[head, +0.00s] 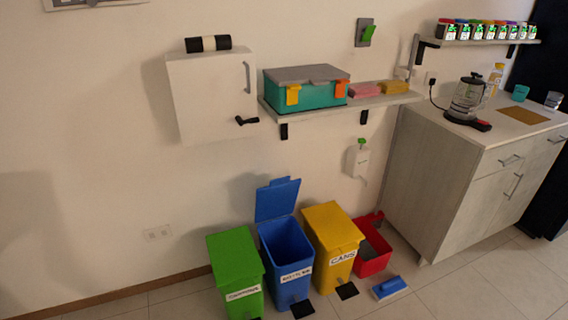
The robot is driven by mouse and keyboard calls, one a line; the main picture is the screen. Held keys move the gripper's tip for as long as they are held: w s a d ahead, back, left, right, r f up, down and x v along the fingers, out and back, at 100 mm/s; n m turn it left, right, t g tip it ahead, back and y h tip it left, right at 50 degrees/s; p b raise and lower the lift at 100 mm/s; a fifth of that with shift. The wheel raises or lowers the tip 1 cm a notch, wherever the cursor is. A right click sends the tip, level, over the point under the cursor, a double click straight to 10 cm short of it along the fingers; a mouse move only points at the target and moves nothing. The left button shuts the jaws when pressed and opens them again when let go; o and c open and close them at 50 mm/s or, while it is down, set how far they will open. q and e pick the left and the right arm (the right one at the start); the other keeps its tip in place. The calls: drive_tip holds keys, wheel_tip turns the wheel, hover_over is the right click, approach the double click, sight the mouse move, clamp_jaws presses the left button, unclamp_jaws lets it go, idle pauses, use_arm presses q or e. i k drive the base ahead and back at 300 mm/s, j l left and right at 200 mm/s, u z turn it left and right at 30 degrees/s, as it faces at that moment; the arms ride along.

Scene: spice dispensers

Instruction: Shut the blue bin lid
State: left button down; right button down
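The blue bin (287,255) stands on the floor against the wall, between a green bin and a yellow bin. A white label with dark text is on its front. Its blue lid (277,199) is open, raised upright at the back of the bin near the wall. The inside of the bin looks blue, and no contents can be made out. A dark pedal (302,309) shows at the foot of the bin. Neither of my grippers is in the head view.
The green bin (235,268) and yellow bin (333,243) flank it closely, both lids down. A shelf (385,101) and white cabinet (212,94) hang above. Floor at left is clear.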

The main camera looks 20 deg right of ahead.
sight(277, 200)
drive_tip(key=i+l+u, duration=0.2)
drive_tip(key=l+u, duration=0.25)
drive_tip(key=l, duration=0.8)
drive_tip(key=l+u, duration=0.45)
drive_tip(key=l, duration=0.8)
